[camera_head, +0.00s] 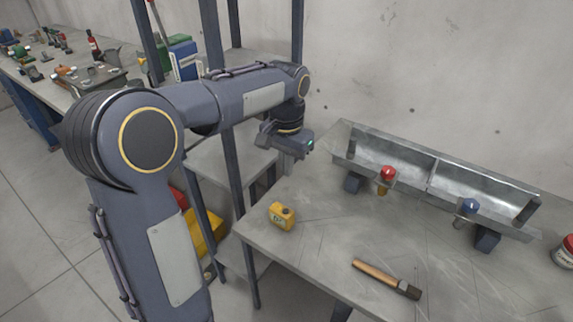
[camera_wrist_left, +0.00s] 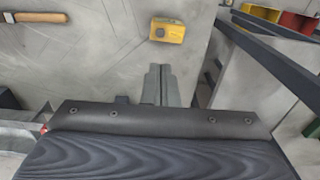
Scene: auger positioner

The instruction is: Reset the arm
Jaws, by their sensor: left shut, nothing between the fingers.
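My left gripper (camera_head: 290,160) hangs at the end of my left arm, above the back left part of the grey table (camera_head: 330,240). Its fingers point down and are shut with nothing between them. In the left wrist view the closed fingers (camera_wrist_left: 160,85) show side by side at the middle. A yellow box-like object (camera_head: 282,215) stands on the table, apart from the fingers. It also shows in the left wrist view (camera_wrist_left: 167,31), just beyond the fingertips. My right gripper is in neither view.
A metal trough (camera_head: 390,161) with a red-topped and a blue-topped fitting (camera_head: 467,207) stands along the table's back. A wooden-handled brush (camera_head: 385,279) lies at the front. A red-lidded jar (camera_head: 564,250) is at the right edge. A shelf rack (camera_head: 230,130) stands left of the table.

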